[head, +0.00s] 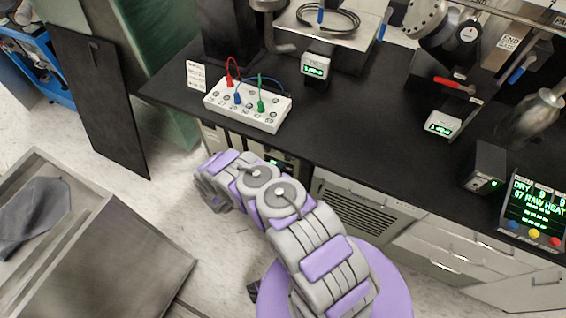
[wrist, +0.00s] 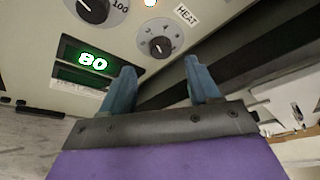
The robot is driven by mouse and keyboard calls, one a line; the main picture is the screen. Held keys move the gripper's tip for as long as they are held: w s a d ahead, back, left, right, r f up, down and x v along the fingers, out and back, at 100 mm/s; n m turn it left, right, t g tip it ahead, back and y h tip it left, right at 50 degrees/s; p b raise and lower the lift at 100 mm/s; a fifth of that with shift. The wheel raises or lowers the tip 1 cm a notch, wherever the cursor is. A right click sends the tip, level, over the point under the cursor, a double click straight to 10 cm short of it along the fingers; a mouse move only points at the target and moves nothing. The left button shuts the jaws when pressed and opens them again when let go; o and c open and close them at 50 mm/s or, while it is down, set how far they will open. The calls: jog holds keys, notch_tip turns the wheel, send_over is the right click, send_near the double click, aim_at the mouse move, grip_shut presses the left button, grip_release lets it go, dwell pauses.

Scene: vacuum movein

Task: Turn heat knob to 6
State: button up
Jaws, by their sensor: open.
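The heat knob (wrist: 159,47) is a small black round knob on a pale panel, beside a label reading HEAT, in the wrist view. Small marks ring it, too small to read surely, and I cannot tell which one it points to. My gripper (wrist: 160,68) is open, with two blue fingers spread below the knob in the picture. The knob shows above the gap between the fingertips, and nothing is held. In the head view my arm reaches toward the cabinet front under the bench, and the knob and fingers are hidden.
A green display (wrist: 92,61) reading 80 lies left of the fingers. Another dark knob (wrist: 92,8) sits at the upper left, near 100. The black bench top (head: 330,135) overhangs the cabinet front. A white socket box (head: 248,104) with coloured leads stands on it.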

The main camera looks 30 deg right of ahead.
aim_at(286, 159)
jog(key=b+x, duration=0.1)
jog(key=x, duration=0.5)
jog(key=shift+d, duration=0.1)
jog(key=c, duration=1)
